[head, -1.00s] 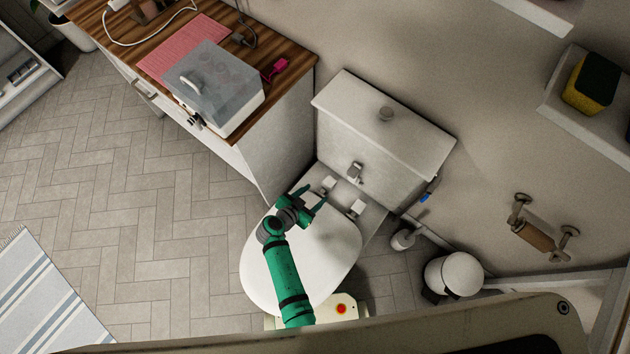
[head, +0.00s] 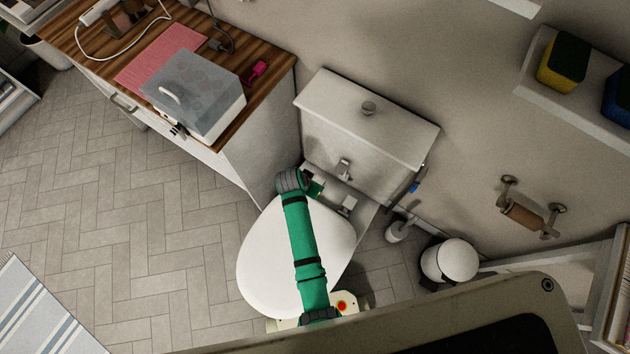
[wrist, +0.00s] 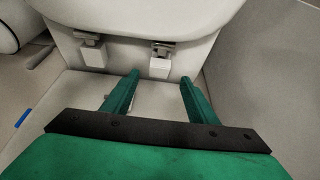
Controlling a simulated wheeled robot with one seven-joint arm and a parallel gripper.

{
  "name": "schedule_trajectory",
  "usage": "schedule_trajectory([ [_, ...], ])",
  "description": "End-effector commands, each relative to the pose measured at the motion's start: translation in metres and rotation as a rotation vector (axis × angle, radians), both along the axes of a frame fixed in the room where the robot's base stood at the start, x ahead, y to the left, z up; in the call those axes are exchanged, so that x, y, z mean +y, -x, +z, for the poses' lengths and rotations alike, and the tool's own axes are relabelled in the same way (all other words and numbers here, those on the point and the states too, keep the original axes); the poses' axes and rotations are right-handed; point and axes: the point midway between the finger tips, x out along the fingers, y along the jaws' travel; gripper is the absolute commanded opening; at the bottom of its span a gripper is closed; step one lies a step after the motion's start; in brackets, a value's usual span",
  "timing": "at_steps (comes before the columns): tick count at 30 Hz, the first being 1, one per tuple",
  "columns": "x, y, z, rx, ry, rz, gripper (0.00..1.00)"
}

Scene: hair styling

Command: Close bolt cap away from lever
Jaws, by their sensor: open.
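The toilet's rear deck carries two small pale bolt caps. The right one (head: 347,204) is clear in the head view and shows at left in the wrist view (wrist: 94,55). The left one is mostly hidden by my arm in the head view, but it shows near the middle of the wrist view (wrist: 160,67). My gripper (wrist: 159,78) is open and empty, with its green fingers pointing at this cap, one to each side. I cannot tell whether they touch it. The flush lever (head: 344,168) is on the tank front.
The white toilet lid (head: 285,260) is down under my arm. The tank (head: 365,125) stands behind the deck. A cabinet (head: 262,150) is close on the left. A toilet brush (head: 400,230) and a white bin (head: 450,260) stand on the right.

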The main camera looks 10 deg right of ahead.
Motion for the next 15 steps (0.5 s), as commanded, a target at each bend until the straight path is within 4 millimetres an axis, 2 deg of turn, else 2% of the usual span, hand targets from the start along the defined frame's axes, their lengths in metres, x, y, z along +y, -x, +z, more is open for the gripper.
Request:
schedule_trajectory([
  [7, -0.012, -0.012, -0.041, 0.002, 0.000, -0.002, 0.53],
  [15, -0.019, -0.018, -0.063, 0.000, 0.001, -0.003, 0.53],
])
